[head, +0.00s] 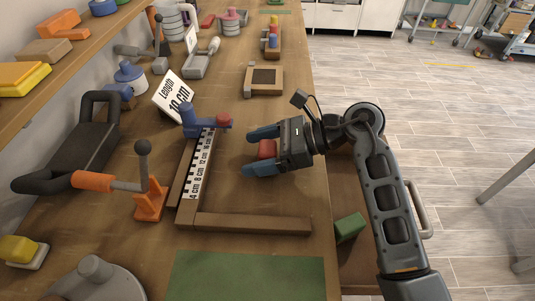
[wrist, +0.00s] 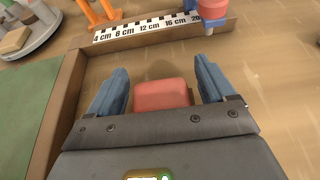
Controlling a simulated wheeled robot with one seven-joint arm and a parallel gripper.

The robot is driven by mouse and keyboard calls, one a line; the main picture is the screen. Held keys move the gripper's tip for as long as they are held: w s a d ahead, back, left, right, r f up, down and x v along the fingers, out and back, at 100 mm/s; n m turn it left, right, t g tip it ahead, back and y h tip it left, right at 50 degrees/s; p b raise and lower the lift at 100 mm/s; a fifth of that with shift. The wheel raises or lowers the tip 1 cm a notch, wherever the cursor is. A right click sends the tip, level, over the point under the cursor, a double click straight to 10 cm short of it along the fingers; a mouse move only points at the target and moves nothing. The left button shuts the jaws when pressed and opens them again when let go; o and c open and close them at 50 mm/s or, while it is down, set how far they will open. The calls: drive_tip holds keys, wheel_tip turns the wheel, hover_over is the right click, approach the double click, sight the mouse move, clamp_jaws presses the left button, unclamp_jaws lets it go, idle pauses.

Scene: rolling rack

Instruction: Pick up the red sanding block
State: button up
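The red sanding block (head: 267,149) sits between the two blue fingers of my gripper (head: 262,151), over the wooden bench inside the ruler corner. In the wrist view the red block (wrist: 162,95) shows between the fingers of my gripper (wrist: 160,88), with a gap on each side. My gripper is open around the block and does not appear to touch it. The lower part of the block is hidden by my gripper body in the wrist view.
A wooden ruler fixture (head: 250,223) with a scale (head: 200,168) lies left of and below my gripper. A blue-and-red stop (head: 205,120) stands at its top. A wooden frame (head: 264,80) lies farther back. A green mat (head: 245,277) is at the front. Bare bench (head: 285,200) surrounds the block.

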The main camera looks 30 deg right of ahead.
drive_tip(key=c, duration=1)
drive_tip(key=shift+c, duration=0.2)
drive_tip(key=shift+r, duration=0.2)
